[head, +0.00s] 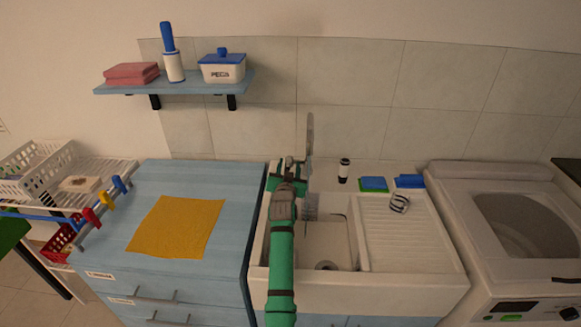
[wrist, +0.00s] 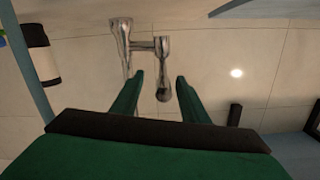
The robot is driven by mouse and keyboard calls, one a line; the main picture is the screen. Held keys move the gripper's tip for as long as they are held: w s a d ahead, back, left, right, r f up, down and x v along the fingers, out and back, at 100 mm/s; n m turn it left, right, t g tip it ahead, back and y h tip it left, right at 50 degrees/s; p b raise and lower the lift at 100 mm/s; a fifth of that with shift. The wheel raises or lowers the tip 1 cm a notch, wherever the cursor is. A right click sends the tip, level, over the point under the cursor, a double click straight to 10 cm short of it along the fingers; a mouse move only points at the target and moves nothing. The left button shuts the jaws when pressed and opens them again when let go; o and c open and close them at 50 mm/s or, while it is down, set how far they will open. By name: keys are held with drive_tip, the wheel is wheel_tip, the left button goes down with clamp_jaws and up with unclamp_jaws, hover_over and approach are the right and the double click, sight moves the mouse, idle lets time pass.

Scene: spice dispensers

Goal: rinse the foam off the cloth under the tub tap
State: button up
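The tub (head: 420,288) is a white sink with a ribbed board on its right side. The grey metal tap (head: 310,132) rises behind the tub's left part, partly hidden by my gripper (head: 286,165). In the wrist view the tap (wrist: 122,45) stands ahead, with a rounded metal part between the lines of my gripper's fingers (wrist: 159,78). The fingers are apart, with nothing held; I cannot tell whether they touch the tap. A yellow cloth (head: 176,226) lies flat on the blue cabinet. A small striped item (head: 399,203) rests on the ribbed board. No foam is discernible.
A dark-capped bottle (head: 344,170) and blue-and-green sponges (head: 373,184) stand on the tub's back ledge. A wall shelf (head: 190,84) holds pink folded cloths, a roller and a box. A washing machine (head: 455,212) stands right, a rack (head: 105,172) left.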

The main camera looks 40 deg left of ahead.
drive_tip(key=shift+s+a, duration=0.2)
drive_tip(key=shift+s+d, duration=0.1)
drive_tip(key=f+v, duration=0.1)
drive_tip(key=v, duration=0.9)
drive_tip(key=shift+s+d+r, duration=0.15)
drive_tip(key=shift+d+r, duration=0.1)
drive_tip(key=shift+r, duration=0.3)
